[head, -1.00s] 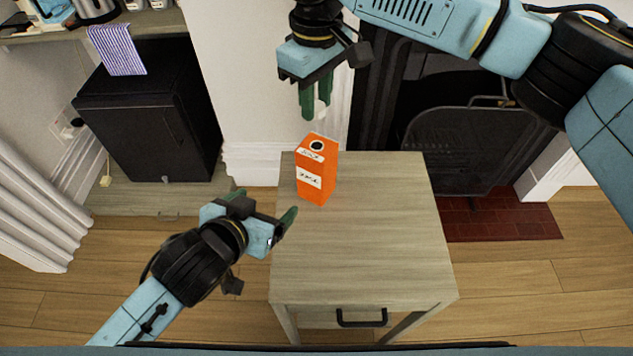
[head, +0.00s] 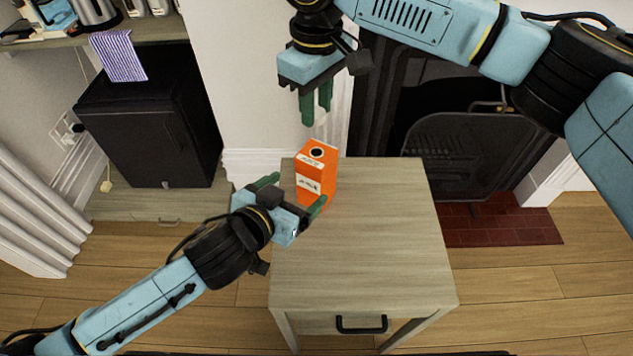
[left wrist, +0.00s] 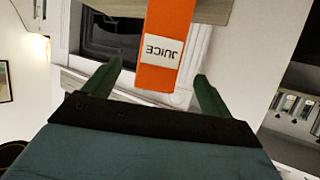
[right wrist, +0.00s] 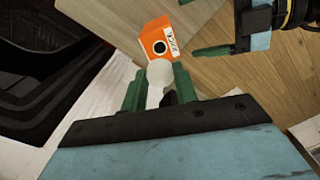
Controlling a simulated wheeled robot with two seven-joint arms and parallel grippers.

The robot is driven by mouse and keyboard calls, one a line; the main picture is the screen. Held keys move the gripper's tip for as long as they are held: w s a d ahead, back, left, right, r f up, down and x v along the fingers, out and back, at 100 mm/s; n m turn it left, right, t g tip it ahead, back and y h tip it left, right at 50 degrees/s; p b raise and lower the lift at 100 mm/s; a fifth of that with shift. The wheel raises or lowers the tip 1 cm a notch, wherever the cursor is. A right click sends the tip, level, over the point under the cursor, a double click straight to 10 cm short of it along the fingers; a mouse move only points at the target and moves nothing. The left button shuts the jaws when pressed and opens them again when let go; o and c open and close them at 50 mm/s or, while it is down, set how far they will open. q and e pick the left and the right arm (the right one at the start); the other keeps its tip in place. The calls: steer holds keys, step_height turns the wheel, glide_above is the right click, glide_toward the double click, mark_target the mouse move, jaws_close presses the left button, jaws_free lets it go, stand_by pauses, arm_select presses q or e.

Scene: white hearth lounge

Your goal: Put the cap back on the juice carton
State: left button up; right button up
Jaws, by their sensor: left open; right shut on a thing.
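The orange juice carton (head: 316,174) stands upright near the far left corner of the small table, with a dark round opening in its top. My left gripper (head: 292,194) is open, low at the carton's near left side. In the left wrist view the carton (left wrist: 167,25) shows between its spread fingers (left wrist: 159,74). My right gripper (head: 316,116) points down above and behind the carton. In the right wrist view its fingers (right wrist: 158,92) are shut on a white piece (right wrist: 157,80), apparently the cap, apart from the carton (right wrist: 158,38).
The wooden table (head: 365,250) is otherwise clear and has a black drawer handle (head: 361,324). A black fridge (head: 150,120) stands at the left under a shelf with a striped cloth (head: 118,55). A fireplace screen (head: 465,155) is behind the table at the right.

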arm_select(q)
steer(key=x, duration=0.9)
steer(key=shift+w+d, duration=0.1)
steer(key=shift+w, duration=0.05)
steer(key=shift+c, duration=0.3)
steer(key=c, duration=1.4)
arm_select(e)
glide_above(317, 154)
steer(key=shift+f, duration=2.5)
